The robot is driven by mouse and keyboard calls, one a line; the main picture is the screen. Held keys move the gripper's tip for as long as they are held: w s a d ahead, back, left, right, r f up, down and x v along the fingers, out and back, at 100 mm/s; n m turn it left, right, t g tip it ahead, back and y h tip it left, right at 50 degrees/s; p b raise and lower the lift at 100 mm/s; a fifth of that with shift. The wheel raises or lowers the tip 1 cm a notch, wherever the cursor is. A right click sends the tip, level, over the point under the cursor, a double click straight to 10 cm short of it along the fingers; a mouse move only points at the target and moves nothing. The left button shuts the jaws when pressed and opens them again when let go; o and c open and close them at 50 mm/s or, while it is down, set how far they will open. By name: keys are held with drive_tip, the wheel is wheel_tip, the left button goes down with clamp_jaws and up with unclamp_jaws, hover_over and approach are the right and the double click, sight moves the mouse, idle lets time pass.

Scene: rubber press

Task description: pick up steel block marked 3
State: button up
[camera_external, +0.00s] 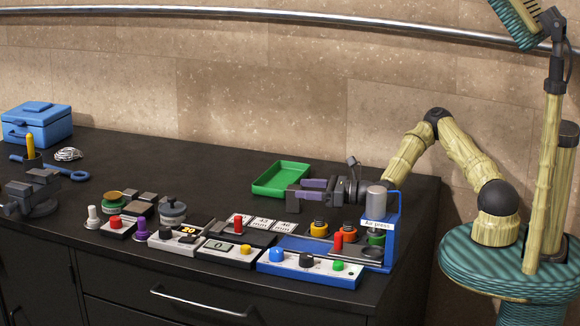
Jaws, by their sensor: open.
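Several small grey steel blocks (141,208) lie close together on the black bench at the left-centre. Their markings are too small to read, so I cannot tell which is marked 3. My gripper (293,196) is open and points left, low over the bench in front of the green tray. It is well to the right of the blocks and apart from them. Nothing shows between its fingers, though the gap is partly hidden.
A green tray (281,178) sits behind my gripper. The blue press (312,271) and control boxes (230,252) line the front edge. Round pots (172,211) and a purple-knobbed piece (141,228) stand beside the blocks. A vise (32,194) and blue toolbox (37,122) are far left. The rear middle is clear.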

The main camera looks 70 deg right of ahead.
sight(288, 187)
drive_tip(key=shift+w, duration=0.1)
drive_tip(key=w, duration=0.2)
drive_tip(key=w+a, duration=0.1)
drive_tip(key=w, duration=0.2)
drive_tip(key=shift+w+p, duration=0.25)
drive_tip(key=shift+p, duration=0.05)
clamp_jaws()
drive_tip(key=shift+r, duration=0.1)
